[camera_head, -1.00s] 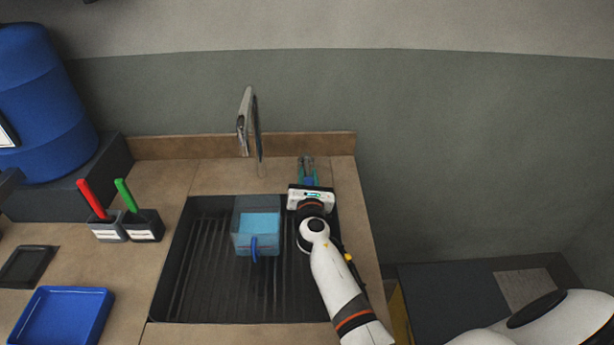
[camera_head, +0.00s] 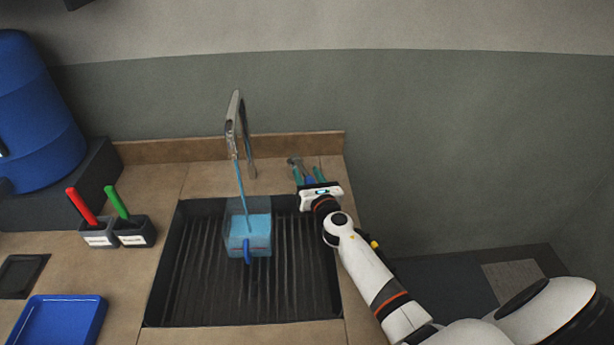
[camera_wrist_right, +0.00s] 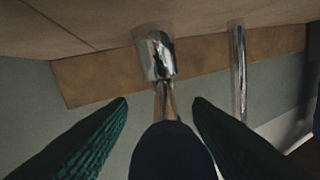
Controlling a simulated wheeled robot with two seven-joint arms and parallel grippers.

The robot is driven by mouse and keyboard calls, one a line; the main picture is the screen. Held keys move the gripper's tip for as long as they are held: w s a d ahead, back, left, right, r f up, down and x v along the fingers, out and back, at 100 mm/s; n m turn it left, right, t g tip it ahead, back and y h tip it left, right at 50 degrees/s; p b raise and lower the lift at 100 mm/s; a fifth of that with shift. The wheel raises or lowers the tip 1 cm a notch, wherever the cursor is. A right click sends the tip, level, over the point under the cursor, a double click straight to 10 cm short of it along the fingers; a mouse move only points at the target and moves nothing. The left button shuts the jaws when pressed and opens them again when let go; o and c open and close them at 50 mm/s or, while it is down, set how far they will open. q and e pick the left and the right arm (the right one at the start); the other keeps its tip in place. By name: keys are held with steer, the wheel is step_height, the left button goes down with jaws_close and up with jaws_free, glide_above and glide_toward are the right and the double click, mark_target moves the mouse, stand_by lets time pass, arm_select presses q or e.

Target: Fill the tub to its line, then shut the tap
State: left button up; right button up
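The clear tub (camera_head: 236,246) stands on the ribbed sink floor with its blue handle towards me. Light blue water (camera_head: 250,224) is in it; I cannot make out the level against a line. A thin blue stream runs from the chrome tap (camera_head: 234,110) into the tub. My right gripper (camera_head: 306,168) is at the tap's lever, right of the spout. In the right wrist view its green fingers (camera_wrist_right: 160,102) are apart, on either side of the dark lever (camera_wrist_right: 168,148) with its chrome base (camera_wrist_right: 155,55). My left gripper is out of view.
The black sink (camera_head: 300,285) is clear around the tub. On the left are two holders (camera_head: 135,232) with a red and a green tool, a blue tray (camera_head: 58,318) and a blue barrel (camera_head: 35,120). A wall stands behind.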

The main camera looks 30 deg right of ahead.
steer(key=shift+a, duration=0.1)
steer(key=shift+s+a, duration=0.15)
steer(key=shift+s, duration=0.4)
steer(key=s+a, duration=0.1)
steer(key=s, duration=0.9)
steer(key=shift+s+a, duration=0.2)
steer(key=shift+s, duration=0.2)
